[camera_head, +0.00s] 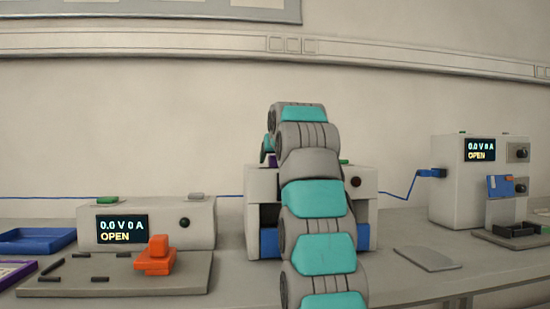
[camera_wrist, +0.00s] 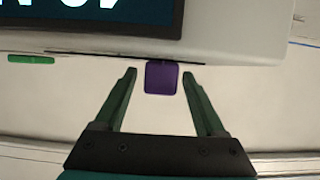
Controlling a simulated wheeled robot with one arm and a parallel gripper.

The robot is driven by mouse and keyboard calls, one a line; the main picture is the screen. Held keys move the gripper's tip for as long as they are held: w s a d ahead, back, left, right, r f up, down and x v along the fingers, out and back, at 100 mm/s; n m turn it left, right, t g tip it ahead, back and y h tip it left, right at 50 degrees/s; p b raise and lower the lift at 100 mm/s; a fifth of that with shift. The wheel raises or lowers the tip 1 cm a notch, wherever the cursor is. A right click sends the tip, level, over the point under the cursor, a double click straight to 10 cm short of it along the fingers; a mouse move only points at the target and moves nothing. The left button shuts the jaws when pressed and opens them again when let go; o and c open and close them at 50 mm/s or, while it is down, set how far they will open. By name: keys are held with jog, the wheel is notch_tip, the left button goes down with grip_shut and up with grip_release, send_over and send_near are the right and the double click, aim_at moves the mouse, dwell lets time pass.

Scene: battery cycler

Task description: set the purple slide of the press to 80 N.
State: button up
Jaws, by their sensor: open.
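The purple slide (camera_wrist: 161,78) is a small block at the edge of the press (camera_wrist: 235,32) in the wrist view. It sits along a thin dark slot. My gripper (camera_wrist: 160,72) is open, with one finger on each side of the slide and a gap visible on both sides. Part of the press's dark display (camera_wrist: 110,14) shows with cut-off characters; the value cannot be read in full. In the head view the press (camera_head: 365,206) stands mid-bench behind my arm, which hides its display. A bit of the purple slide (camera_head: 272,160) shows beside the arm; my fingers are hidden there.
A green button (camera_wrist: 31,59) lies along the same press edge. In the head view, a cycler unit (camera_head: 200,225) with an orange clamp (camera_head: 155,257) stands left, and another unit (camera_head: 450,185) stands right. A blue tray (camera_head: 35,240) is far left.

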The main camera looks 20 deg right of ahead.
grip_shut()
dwell(0.6)
dwell(0.8)
